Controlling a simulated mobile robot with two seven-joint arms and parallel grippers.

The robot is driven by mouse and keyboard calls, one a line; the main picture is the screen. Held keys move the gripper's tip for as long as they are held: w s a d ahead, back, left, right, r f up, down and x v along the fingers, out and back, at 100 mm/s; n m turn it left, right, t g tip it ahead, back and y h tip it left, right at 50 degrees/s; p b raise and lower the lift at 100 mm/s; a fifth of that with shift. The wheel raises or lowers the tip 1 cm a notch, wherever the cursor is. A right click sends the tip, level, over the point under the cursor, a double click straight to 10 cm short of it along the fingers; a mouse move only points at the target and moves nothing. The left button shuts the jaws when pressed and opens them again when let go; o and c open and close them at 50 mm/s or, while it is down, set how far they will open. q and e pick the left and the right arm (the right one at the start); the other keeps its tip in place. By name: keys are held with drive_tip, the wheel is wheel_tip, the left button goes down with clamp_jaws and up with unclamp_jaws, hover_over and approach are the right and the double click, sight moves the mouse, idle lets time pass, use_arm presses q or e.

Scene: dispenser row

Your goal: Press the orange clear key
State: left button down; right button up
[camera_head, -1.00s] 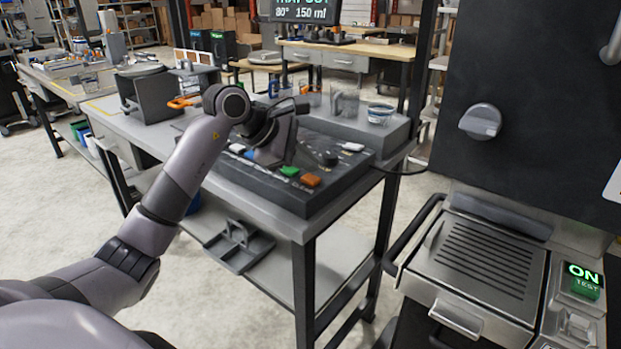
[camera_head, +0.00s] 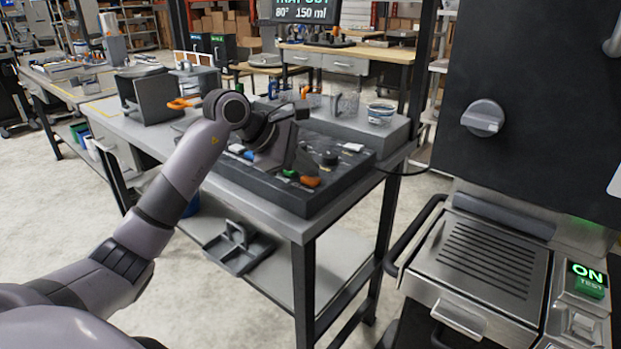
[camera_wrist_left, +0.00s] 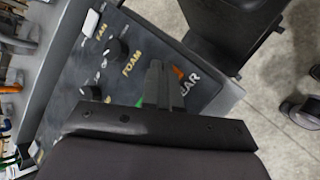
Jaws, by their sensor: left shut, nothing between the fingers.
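The orange clear key (camera_head: 310,181) sits at the near right corner of the dark control panel (camera_head: 335,190). In the left wrist view the orange key (camera_wrist_left: 178,74) shows only in part beside the lettering "EAR", with the fingers covering the rest. My left gripper (camera_head: 303,165) is shut and empty, with its fingers pointing down close to the orange and green keys. In the left wrist view its fingertips (camera_wrist_left: 157,72) overlap the edge of the orange key. I cannot tell whether they touch it. My right gripper is not in view.
A green key (camera_head: 289,173) is just left of the orange one, partly hidden. Black knobs (camera_head: 328,158) and white keys (camera_head: 353,147) are farther back on the panel. Cups (camera_head: 380,114) stand behind. A dark machine with a metal tray (camera_head: 480,255) stands at the right.

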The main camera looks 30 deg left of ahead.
sight(307, 180)
use_arm(q)
drive_tip(key=shift+f, duration=0.3)
drive_tip(key=shift+r, duration=0.1)
drive_tip(key=shift+r+p, duration=0.5)
drive_tip(key=shift+r, duration=0.3)
drive_tip(key=shift+r+p, duration=1.9)
drive_tip(key=shift+r, duration=0.7)
drive_tip(key=shift+f, duration=0.1)
